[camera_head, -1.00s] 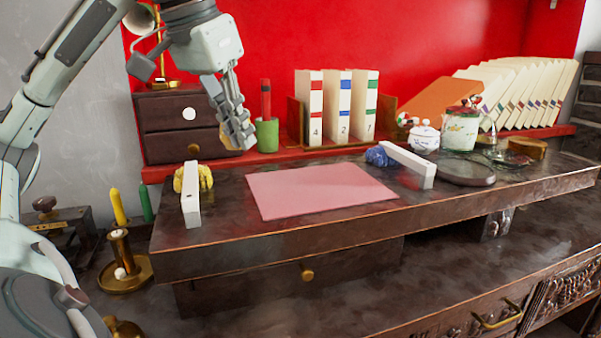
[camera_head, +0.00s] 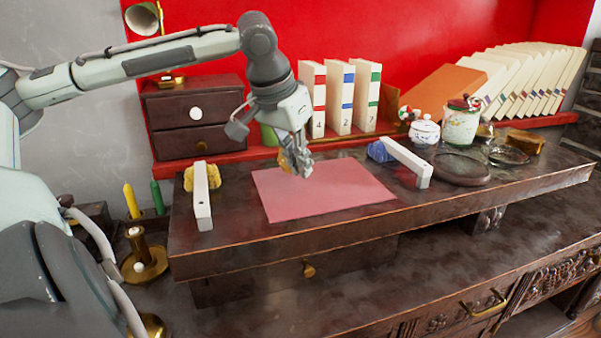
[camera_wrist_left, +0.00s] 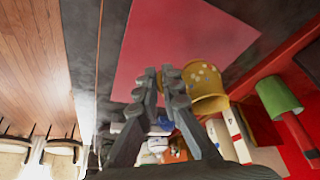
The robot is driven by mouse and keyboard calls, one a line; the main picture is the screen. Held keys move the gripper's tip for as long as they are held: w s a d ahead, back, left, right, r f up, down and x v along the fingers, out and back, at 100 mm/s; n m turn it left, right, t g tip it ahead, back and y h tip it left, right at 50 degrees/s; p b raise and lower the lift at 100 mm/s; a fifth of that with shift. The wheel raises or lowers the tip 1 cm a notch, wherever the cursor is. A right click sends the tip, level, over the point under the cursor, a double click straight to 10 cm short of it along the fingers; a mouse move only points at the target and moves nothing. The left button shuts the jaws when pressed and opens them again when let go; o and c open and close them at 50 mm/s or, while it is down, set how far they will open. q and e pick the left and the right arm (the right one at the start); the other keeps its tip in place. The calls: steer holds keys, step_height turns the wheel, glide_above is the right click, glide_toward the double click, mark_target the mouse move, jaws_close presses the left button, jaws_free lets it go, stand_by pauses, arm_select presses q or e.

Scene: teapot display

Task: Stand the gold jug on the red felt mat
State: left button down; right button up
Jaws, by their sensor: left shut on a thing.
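The red felt mat (camera_head: 330,195) lies flat on the dark raised shelf and shows pinkish red; it also shows in the left wrist view (camera_wrist_left: 165,35). My left gripper (camera_head: 302,166) is over the mat's back left part. It is shut on the gold jug (camera_head: 285,160), which is small and mostly hidden behind the fingers. In the left wrist view the jug (camera_wrist_left: 207,90) is beside my fingertips (camera_wrist_left: 160,77), its open rim showing, and it overlaps the mat's edge. I cannot tell whether its base touches anything. My right gripper is not in view.
A white block (camera_head: 202,197) with a yellow lump stands left of the mat, another white block (camera_head: 408,163) with a blue lump to its right. Behind are a green cup (camera_head: 268,136) and upright binders (camera_head: 340,98). The mat's front is clear.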

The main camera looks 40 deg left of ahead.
arm_select(q)
steer(key=shift+w+f, duration=0.1)
steer(key=shift+f, duration=2)
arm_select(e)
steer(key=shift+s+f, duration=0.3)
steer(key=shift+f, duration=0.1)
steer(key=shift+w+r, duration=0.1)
arm_select(q)
steer(key=shift+f, duration=0.15)
steer(key=c, duration=2)
jaws_free()
steer(key=o, duration=0.3)
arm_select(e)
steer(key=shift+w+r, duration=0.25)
